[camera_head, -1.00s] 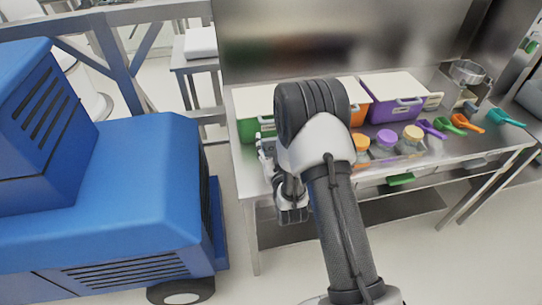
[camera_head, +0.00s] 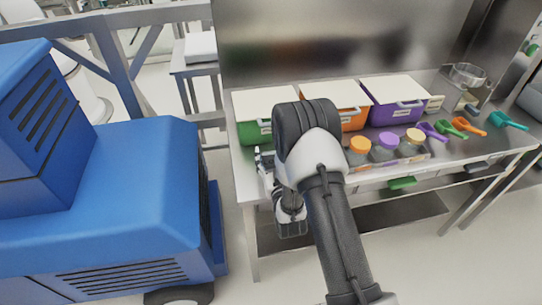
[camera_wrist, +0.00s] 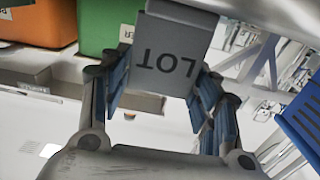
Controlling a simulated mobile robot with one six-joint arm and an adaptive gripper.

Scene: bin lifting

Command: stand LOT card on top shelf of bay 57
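The grey LOT card (camera_wrist: 168,62) is between the two blue-padded fingers of my gripper (camera_wrist: 160,92) in the wrist view. Its lettering reads upside down, and both fingers press against its side edges. In the camera_head view my gripper (camera_head: 264,160) is at the left front corner of the steel table, beside the green bin. My arm and wrist cover part of it there, and the card is too small to read. No bay number 57 is legible in either view.
Green (camera_head: 250,133), orange (camera_head: 353,117) and purple (camera_head: 384,112) lidded bins line the table (camera_head: 245,190). A blue wheeled machine (camera_head: 130,200) stands close on the left. A lower shelf (camera_head: 400,213) is mostly bare.

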